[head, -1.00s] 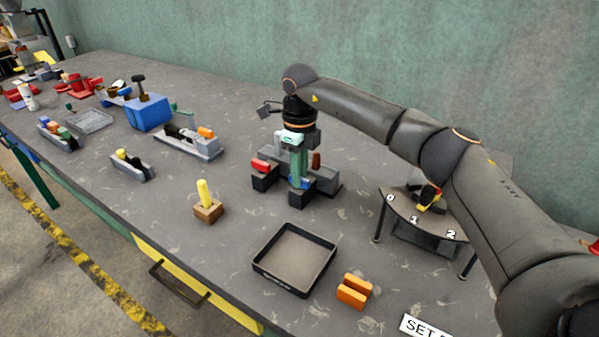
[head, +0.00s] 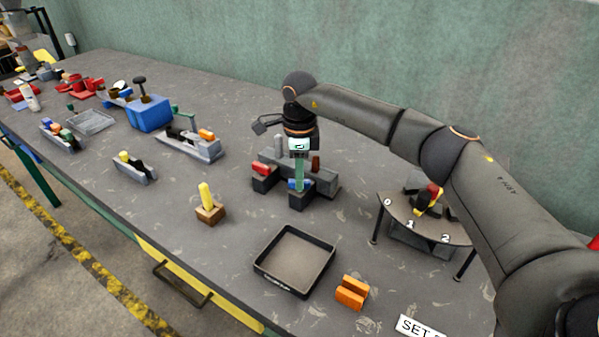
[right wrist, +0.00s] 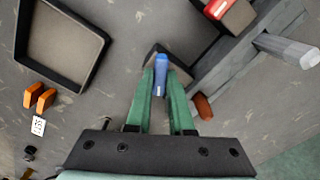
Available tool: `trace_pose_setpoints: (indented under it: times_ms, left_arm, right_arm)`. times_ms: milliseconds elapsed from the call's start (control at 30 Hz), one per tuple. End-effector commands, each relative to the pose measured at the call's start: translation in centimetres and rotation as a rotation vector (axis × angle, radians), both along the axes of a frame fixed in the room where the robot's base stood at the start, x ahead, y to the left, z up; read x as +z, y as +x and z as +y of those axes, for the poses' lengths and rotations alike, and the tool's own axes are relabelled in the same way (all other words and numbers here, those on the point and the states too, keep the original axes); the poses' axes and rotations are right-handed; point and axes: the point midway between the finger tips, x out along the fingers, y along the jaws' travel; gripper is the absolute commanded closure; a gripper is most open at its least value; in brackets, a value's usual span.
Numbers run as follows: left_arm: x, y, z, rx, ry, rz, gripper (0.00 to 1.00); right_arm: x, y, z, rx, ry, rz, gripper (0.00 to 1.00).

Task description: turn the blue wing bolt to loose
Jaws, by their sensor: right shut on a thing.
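The blue wing bolt (right wrist: 161,74) shows in the right wrist view between the two green fingers of my right gripper (right wrist: 161,85). The fingers are shut on it from both sides. In the head view my right gripper (head: 299,178) points down at the front block of a dark grey fixture (head: 325,182), and only a little blue of the bolt (head: 292,184) shows beside the fingers. The bolt's lower end and seat are mostly hidden. My left gripper is not in view.
A red block (head: 262,168) and a brown-red peg (head: 316,162) sit on the fixture close to the gripper. A black tray (head: 262,271), orange blocks (head: 352,291) and a yellow peg in a wooden base (head: 209,212) stand nearer the front. A numbered dial stand (head: 420,228) is at right.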

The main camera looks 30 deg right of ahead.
Motion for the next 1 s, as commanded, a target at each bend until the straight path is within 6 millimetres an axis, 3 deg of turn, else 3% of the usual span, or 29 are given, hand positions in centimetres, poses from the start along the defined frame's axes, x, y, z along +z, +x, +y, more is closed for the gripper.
trace_pose_setpoints:
  times_ms: [1000]
  left_arm:
    - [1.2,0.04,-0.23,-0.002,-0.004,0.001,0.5]
  right_arm:
    - [0.12,0.08,0.08,0.968,0.002,-0.005,1.0]
